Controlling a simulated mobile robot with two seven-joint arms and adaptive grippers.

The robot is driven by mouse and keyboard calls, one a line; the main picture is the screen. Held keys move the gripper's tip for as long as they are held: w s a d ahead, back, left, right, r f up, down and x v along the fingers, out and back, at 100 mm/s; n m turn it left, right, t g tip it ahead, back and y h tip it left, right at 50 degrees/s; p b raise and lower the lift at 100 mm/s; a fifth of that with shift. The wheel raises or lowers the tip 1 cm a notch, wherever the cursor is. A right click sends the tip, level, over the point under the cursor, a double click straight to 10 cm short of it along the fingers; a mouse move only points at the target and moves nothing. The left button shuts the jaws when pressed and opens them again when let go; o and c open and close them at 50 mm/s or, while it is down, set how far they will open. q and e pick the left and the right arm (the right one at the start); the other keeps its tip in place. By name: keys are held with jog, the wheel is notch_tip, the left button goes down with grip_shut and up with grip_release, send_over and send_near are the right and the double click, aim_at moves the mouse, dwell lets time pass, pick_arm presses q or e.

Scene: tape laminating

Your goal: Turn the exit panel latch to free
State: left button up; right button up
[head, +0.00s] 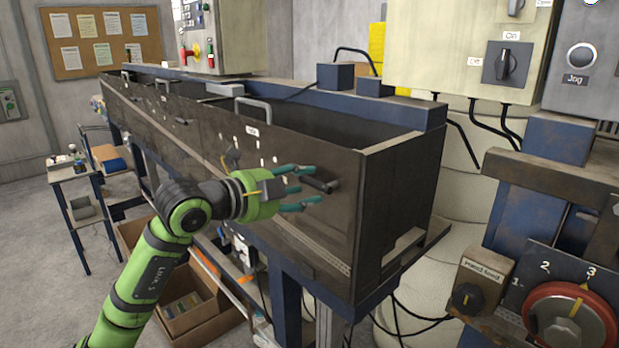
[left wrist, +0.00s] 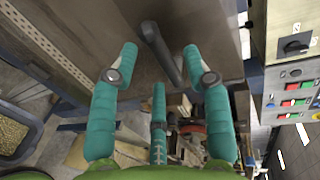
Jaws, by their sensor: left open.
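The exit panel latch is a short dark handle (head: 323,185) near the right end of the dark front panel (head: 330,225) of the long machine. My left gripper (head: 303,187), green with teal fingers, is open in front of it, its fingers pointing at the latch. In the left wrist view the dark latch (left wrist: 158,48) runs slantwise between the two upper fingertips of the left gripper (left wrist: 160,60). The fingers look apart from it, with a gap on each side; exact depth is hard to tell. My right gripper is not in view.
A control box with an On/Off knob (head: 507,63) stands at the upper right. A red dial (head: 570,315) and a Hand feed knob (head: 468,297) are at the lower right. Cardboard boxes (head: 190,305) lie under the machine. Open floor is at the left.

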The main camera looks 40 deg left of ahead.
pick_arm(q)
jog(key=shift+p+x, duration=0.35)
jog(key=shift+x, duration=0.5)
jog(key=shift+w, duration=0.25)
grip_shut()
